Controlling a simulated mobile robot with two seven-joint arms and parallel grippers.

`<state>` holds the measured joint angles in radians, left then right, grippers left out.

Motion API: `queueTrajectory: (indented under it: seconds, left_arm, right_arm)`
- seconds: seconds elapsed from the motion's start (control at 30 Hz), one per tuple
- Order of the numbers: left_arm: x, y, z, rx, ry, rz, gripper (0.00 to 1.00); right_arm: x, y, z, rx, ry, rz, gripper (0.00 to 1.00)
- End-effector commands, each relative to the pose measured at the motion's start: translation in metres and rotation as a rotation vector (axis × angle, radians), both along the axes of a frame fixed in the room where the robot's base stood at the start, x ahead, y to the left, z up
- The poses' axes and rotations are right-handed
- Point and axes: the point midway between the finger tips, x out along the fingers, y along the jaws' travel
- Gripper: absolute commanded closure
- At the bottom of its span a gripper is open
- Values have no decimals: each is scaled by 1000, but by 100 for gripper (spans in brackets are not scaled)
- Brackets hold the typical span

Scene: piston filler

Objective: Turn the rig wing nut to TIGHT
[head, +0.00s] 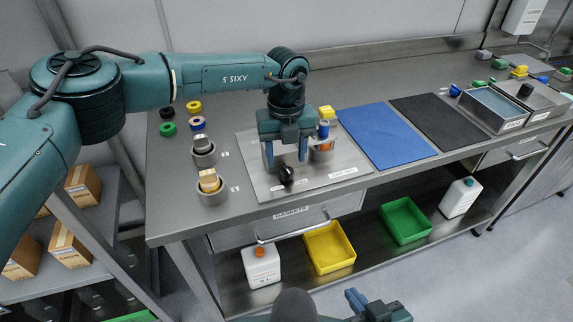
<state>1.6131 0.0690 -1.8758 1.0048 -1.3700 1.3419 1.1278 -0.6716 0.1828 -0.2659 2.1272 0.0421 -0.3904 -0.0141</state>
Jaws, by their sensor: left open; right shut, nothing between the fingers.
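A grey metal rig plate (252,162) lies on the steel bench. A small black knob (287,175), which looks like the wing nut, stands at its front with small labels beside it; they are too small to read, and its setting cannot be told. My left gripper (286,163) points down above and just behind the knob, fingers apart with nothing between them; contact cannot be told. A blue-topped part with orange below (323,131) stands on the plate right of the gripper, partly hidden. My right gripper (356,298) is shut and empty at the bottom edge, low in front of the bench.
Two round holders (211,192) and several coloured rings (194,106) sit left of the plate. A blue mat (387,136) and a black mat (440,120) lie clear to the right. Metal trays (492,107) stand farther right. Yellow (329,249) and green bins (405,221) sit below.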

Motion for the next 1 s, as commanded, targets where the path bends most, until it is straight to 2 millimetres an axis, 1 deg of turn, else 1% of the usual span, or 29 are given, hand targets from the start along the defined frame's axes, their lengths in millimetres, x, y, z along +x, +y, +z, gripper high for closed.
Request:
queueTrajectory:
  seconds: [0.03, 0.1, 0.2, 0.3, 0.43, 0.67, 1.0]
  left_arm:
    - [-1, 0, -10, 1, 3, 0, 48]
    - [-1, 0, -21, 1, 1, 0, 48]
    - [-1, -1, -35, 0, 2, 0, 48]
    - [0, 0, -43, 0, 1, 1, 48]
    - [0, 0, -47, -1, 0, 0, 48]
    - [0, -1, -47, -1, 0, -1, 48]
    - [0, -1, -47, -1, 0, -1, 76]
  right_arm:
    - [0, 0, 2, -3, 0, 2, 100]
    - [0, 0, 2, -6, 0, 2, 100]
    - [0, 0, 3, -8, -1, 2, 100]
    - [0, 0, 3, -10, 0, 3, 100]
    - [0, 0, 3, -10, 0, 3, 100]
    - [0, 0, 3, -10, 0, 3, 100]
    - [-1, 0, 2, -10, 2, 4, 100]
